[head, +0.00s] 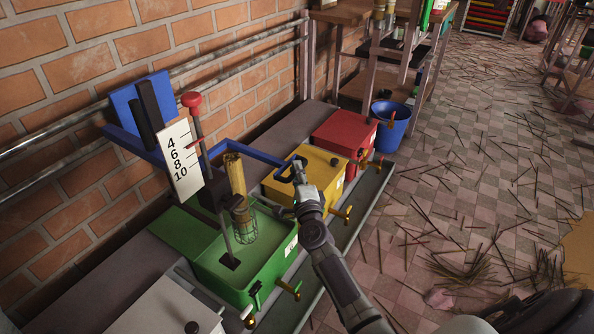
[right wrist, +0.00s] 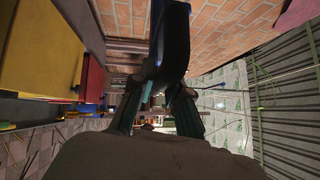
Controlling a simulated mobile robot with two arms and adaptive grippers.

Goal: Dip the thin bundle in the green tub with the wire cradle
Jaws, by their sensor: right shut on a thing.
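The green tub (head: 272,278) stands at the front of a row of coloured tubs. The wire cradle (head: 246,228) hangs over its open top. I cannot tell whether the cradle's bottom touches the green surface. A thin tan bundle (head: 237,178) stands nearly upright, its lower end in the cradle. A blue lever (head: 252,147) runs right from the dipping frame. My right gripper (head: 297,171) is shut on the lever's blue end, above the yellow tub; the blue bar (right wrist: 173,35) also shows between its fingers in the right wrist view. My left gripper is out of view.
A white scale board (head: 179,160) reads 4 to 10 beside a red-knobbed post (head: 194,115). The yellow tub (head: 305,178), red tub (head: 342,138) and blue bucket (head: 391,125) stand behind. A brick wall rises at left. Sticks litter the floor at right.

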